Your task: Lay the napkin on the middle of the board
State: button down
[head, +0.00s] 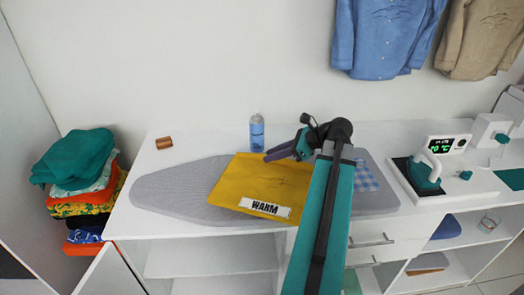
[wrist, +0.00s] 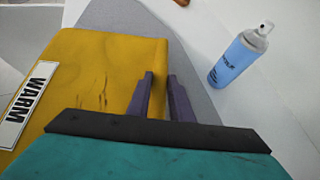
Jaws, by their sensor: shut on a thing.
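A yellow cloth (head: 262,184) with a white "WARM" label lies flat over the middle of the grey ironing board (head: 175,190). In the wrist view the yellow cloth (wrist: 100,75) fills the left side. My gripper (head: 270,156) is at its back edge, shut on that edge, one finger on each side of it in the wrist view (wrist: 162,82). A blue checked cloth (head: 365,178) lies on the board to the right, partly hidden by my arm. I cannot tell by name which cloth is the napkin.
A blue spray bottle (head: 257,133) stands behind the board, close to my gripper. A brown roll (head: 164,143) lies at the back left. A teal iron (head: 424,172) sits on its stand at the right. Folded clothes (head: 80,185) are stacked at the left.

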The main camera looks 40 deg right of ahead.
jog(key=w+d, duration=0.1)
jog(key=w, duration=0.1)
jog(key=w+d, duration=0.1)
jog(key=w, duration=0.2)
jog(key=w+d+p, duration=0.1)
jog(key=w, duration=0.2)
jog(key=shift+w+f, duration=0.1)
jog(key=shift+f, duration=0.25)
jog(key=shift+f+p, duration=0.3)
jog(key=shift+f, duration=1.5)
jog(key=c, duration=1.6)
grip_release()
jog(key=b+v, duration=0.1)
jog(key=v, duration=1.1)
